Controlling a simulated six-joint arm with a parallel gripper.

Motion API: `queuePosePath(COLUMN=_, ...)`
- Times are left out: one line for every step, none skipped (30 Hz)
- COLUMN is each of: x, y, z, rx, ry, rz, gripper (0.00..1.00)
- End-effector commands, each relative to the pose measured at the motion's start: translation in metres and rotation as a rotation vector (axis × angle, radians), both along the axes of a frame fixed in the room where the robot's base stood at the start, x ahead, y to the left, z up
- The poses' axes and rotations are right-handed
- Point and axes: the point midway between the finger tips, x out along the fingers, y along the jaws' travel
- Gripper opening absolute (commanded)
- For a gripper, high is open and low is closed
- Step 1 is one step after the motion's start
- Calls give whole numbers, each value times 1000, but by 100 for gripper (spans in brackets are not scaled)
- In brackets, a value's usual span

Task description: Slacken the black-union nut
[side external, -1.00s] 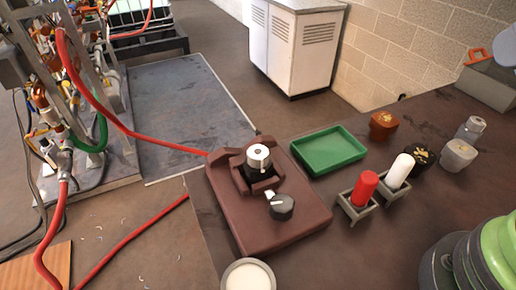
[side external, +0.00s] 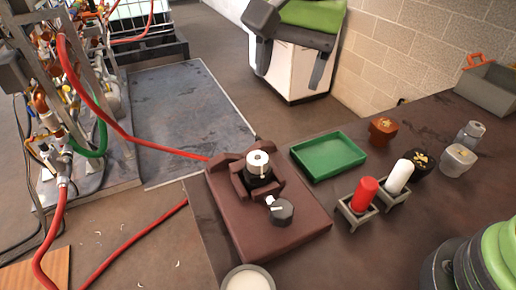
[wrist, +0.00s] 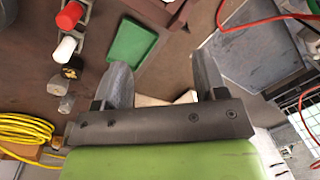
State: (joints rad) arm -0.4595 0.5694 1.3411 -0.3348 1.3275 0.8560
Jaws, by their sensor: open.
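A small black fitting (side external: 258,179) with a silver, holed cap (side external: 257,160) stands upright in the brown cradle fixture (side external: 290,237), in the middle of the side view. I take this to be the black union. Its lower part is hidden by the cradle, and I cannot tell how tight its nut is. My gripper (side external: 291,68) is high at the top of the side view, far from the fitting. In the wrist view my gripper (wrist: 160,78) has its two grey fingers wide apart with nothing held between them.
A black knob (side external: 280,212) sits on the fixture's front. A green tray (side external: 328,156) lies behind it. Red (side external: 364,194) and white (side external: 399,177) cylinders stand in holders to the right. A black cap (side external: 420,163) and grey cap (side external: 459,159) lie beyond. A red hose (side external: 140,137) runs left.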

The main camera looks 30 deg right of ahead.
Motion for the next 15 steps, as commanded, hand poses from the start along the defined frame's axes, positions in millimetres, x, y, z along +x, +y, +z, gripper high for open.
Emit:
queuePosePath(x=4, y=13, z=-17, rx=-19, ry=28, rz=-18, gripper=66)
queuePosePath(x=6, y=18, z=-25, rx=-29, ry=39, rz=-32, gripper=66)
queuePosePath(x=8, y=25, z=-33, rx=-40, ry=52, rz=-49, gripper=66)
queuePosePath(x=9, y=29, z=-39, rx=-48, ry=60, rz=-60, gripper=66)
queuePosePath(x=10, y=33, z=-45, rx=-54, ry=67, rz=-72, gripper=66)
queuePosePath(x=10, y=36, z=-50, rx=-61, ry=74, rz=-83, gripper=66)
queuePosePath(x=11, y=39, z=-54, rx=-66, ry=77, rz=-89, gripper=66)
queuePosePath(x=11, y=40, z=-56, rx=-70, ry=80, rz=-94, gripper=66)
queuePosePath(x=11, y=42, z=-59, rx=-73, ry=83, rz=-99, gripper=66)
queuePosePath(x=11, y=42, z=-62, rx=-75, ry=83, rz=-102, gripper=66)
queuePosePath(x=11, y=43, z=-64, rx=-76, ry=85, rz=-104, gripper=66)
queuePosePath(x=11, y=43, z=-67, rx=-76, ry=87, rz=-105, gripper=66)
queuePosePath(x=11, y=43, z=-70, rx=-77, ry=87, rz=-105, gripper=66)
queuePosePath(x=11, y=42, z=-74, rx=-77, ry=88, rz=-104, gripper=66)
queuePosePath(x=11, y=42, z=-81, rx=-77, ry=88, rz=-104, gripper=66)
